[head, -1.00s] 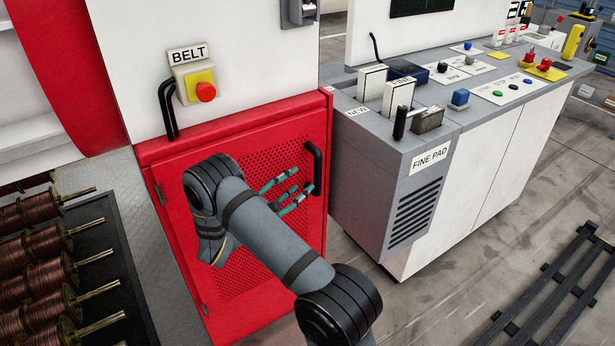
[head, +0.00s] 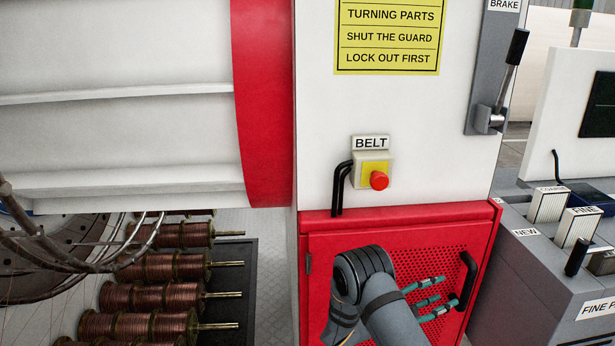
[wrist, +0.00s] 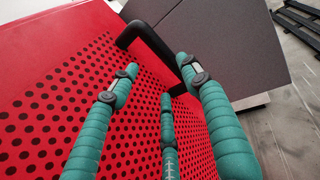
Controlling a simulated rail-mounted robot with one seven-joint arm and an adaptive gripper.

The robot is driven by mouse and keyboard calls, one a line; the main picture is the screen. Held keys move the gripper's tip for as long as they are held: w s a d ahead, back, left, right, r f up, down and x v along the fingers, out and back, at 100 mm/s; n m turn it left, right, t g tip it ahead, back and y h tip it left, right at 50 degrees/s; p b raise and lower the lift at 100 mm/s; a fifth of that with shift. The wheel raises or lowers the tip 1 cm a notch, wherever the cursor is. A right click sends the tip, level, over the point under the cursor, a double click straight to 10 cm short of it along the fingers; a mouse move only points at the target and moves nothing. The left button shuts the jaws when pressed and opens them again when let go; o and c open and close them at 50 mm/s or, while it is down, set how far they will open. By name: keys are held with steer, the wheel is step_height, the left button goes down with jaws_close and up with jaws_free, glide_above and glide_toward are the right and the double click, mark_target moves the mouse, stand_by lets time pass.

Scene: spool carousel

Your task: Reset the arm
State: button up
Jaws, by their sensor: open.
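My gripper (head: 440,294) has three teal fingers, spread open and empty. It is in front of the red perforated door (head: 345,238), with its fingers pointing right toward the door's black handle (head: 468,279). In the wrist view the open gripper (wrist: 160,80) shows its fingers apart over the red door (wrist: 60,100). The black handle (wrist: 133,35) is just beyond the fingertips, with no finger closed around it. I cannot tell whether a fingertip touches it. The door looks shut. My wrist hides part of the door in the head view.
A BELT box with a red button (head: 379,180) is above the door. Copper spools (head: 150,297) lie at lower left. A brake lever (head: 510,70) is at upper right. A grey console (head: 530,255) with pads stands right of the door. Open floor (wrist: 285,110) shows at right in the wrist view.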

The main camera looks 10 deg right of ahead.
mark_target(465, 287)
steer(key=x, duration=0.9)
steer(key=shift+s+d, duration=0.1)
steer(key=shift+s, duration=0.05)
steer(key=shift+s+d, duration=0.1)
steer(key=shift+d, duration=0.05)
steer(key=shift+s+a, duration=0.25)
steer(key=shift+o, duration=1)
